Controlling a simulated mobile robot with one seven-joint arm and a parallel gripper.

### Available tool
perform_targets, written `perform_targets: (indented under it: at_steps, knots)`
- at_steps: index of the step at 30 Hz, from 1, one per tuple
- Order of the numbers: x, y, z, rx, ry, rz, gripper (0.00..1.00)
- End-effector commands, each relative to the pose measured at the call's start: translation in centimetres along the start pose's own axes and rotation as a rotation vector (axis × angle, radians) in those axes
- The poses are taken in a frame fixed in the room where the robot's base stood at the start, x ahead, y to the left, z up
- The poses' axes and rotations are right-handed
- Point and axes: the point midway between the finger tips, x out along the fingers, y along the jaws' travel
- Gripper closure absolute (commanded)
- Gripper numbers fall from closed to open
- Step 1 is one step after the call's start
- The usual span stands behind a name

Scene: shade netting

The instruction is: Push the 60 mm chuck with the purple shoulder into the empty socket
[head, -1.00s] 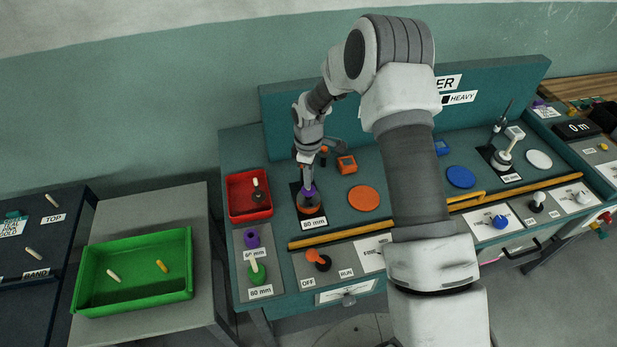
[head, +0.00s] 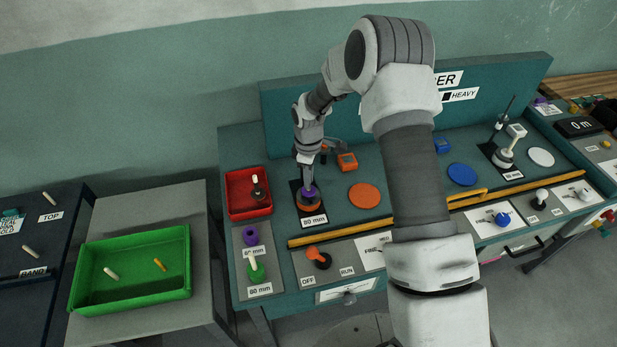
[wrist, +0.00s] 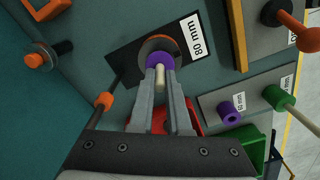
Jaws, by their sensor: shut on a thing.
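The chuck with the purple shoulder (head: 309,192) has a pale stem, seen in the wrist view (wrist: 159,77). My gripper (wrist: 160,84) is shut on that stem from above. The purple shoulder is over the middle of an orange-rimmed round socket (head: 308,205) on a black plate, also seen in the wrist view (wrist: 175,43). The label (wrist: 196,34) beside it seems to read 80 mm. The shoulder hides the socket's middle, so I cannot tell how deep the chuck sits.
A purple holder with an open hole (head: 251,237) and a green holder with a pale stem (head: 256,272) stand at the front left. A red tray (head: 234,208) holds a dark, pale-stemmed piece. An orange disc (head: 364,196) lies right of the socket; a yellow rail (head: 340,233) runs in front.

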Motion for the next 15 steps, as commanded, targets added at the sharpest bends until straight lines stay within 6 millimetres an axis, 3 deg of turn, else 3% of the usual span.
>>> perform_targets:
  at_steps: [15]
  knots:
    - [1.02, 0.01, -0.01, 0.000, 0.000, 0.000, 1.00]
